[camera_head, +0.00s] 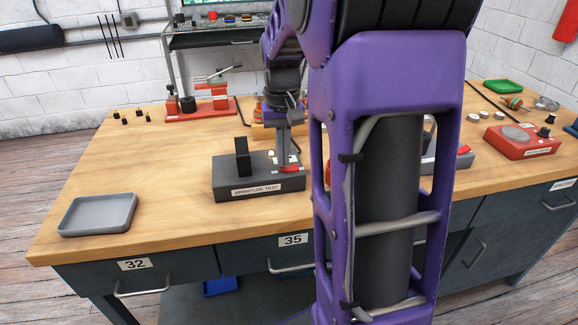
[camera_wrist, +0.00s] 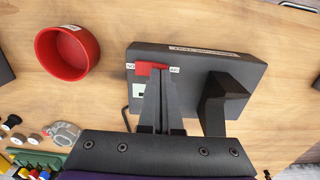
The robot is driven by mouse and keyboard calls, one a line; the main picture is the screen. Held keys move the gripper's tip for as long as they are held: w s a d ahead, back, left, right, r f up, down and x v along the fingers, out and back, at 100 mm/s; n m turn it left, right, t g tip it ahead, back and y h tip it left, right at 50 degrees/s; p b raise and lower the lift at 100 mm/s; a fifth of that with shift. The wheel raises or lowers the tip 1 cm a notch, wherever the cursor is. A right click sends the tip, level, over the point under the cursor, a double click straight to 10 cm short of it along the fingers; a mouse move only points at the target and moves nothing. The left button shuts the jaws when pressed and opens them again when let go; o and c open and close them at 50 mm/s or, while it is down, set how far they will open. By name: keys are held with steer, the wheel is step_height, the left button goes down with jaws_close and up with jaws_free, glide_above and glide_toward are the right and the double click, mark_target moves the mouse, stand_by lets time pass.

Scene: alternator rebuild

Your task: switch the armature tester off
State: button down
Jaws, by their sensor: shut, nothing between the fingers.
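The armature tester is a dark box (camera_head: 230,185) with an "ARMATURE TEST" label on its front and a black upright block on top. In the wrist view the tester (camera_wrist: 195,62) is upside down. Its red switch (camera_head: 292,169) lies on the top at the right; it also shows in the wrist view (camera_wrist: 146,68) between two small white labels, partly covered by my fingertips. The end lettered ON seems to be at its left there. My gripper (camera_head: 284,152) points down, shut and empty, with its tips (camera_wrist: 158,74) at the switch; I cannot tell whether they touch it.
A grey tray (camera_head: 98,214) lies at the front left of the bench (camera_head: 170,165). A red fixture (camera_head: 200,108) stands behind. A red bowl (camera_wrist: 68,52) is beside the tester. A red device (camera_head: 522,141) stands at right. My arm hides the bench's middle.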

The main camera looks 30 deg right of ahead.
steer(key=shift+f, duration=0.3)
step_height(320, 180, up, 7)
steer(key=p, duration=0.6)
steer(key=shift+r, duration=0.1)
stand_by(0.7)
